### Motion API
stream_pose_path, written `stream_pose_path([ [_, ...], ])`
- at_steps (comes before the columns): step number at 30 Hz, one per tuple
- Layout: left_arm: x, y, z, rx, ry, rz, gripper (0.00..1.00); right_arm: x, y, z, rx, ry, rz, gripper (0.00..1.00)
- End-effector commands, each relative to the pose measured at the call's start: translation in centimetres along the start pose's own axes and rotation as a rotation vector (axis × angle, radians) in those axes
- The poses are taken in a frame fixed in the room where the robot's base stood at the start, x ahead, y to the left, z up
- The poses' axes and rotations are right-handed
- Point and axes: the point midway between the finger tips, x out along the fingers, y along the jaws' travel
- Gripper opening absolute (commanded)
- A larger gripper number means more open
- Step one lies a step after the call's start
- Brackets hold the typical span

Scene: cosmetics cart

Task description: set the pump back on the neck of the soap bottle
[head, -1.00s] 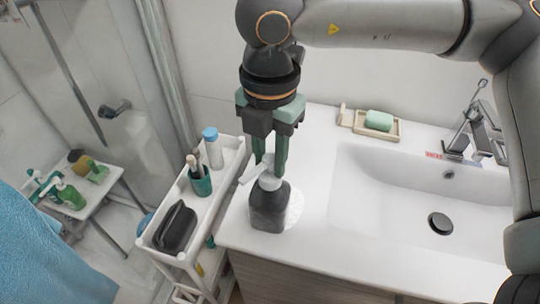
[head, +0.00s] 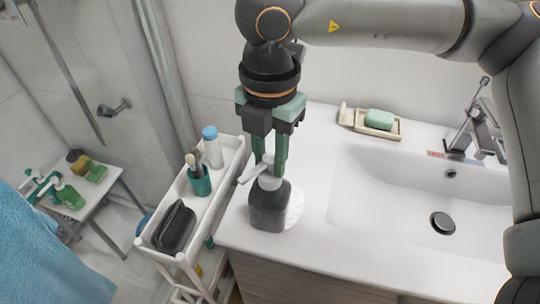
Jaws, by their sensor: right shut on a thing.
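The dark soap bottle (head: 268,208) stands upright near the left edge of the white sink counter. The white pump (head: 255,172) is at the top of the bottle, with its spout pointing to the left. My right gripper (head: 270,165) points down from above and is shut on the pump, right over the bottle. The pump's collar meets the bottle's top in this view; I cannot tell whether it is seated on the neck. My left gripper is not in view.
A white cart (head: 222,192) stands left of the counter, holding a green cup (head: 198,181) with brushes, a blue-capped bottle (head: 212,148) and a dark case (head: 174,228). A soap dish (head: 378,130) lies behind the basin (head: 400,208).

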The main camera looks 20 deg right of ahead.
Motion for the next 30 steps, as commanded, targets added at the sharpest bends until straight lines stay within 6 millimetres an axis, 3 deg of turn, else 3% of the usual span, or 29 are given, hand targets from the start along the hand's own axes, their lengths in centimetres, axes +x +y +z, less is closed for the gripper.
stream_pose_path([
  [12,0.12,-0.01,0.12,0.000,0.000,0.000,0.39,0.07,0.00,-0.01,0.000,0.000,0.000,0.00],
  [13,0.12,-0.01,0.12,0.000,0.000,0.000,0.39,0.07,0.00,-0.01,0.000,0.000,0.000,0.31],
  [21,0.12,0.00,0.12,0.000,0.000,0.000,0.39,0.08,-0.01,-0.01,0.000,0.000,0.000,0.61],
  [22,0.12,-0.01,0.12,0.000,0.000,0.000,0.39,0.08,-0.01,0.00,0.000,0.000,0.000,0.64],
  [30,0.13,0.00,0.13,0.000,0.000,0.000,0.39,-0.02,0.00,0.00,0.000,0.000,0.000,0.65],
])
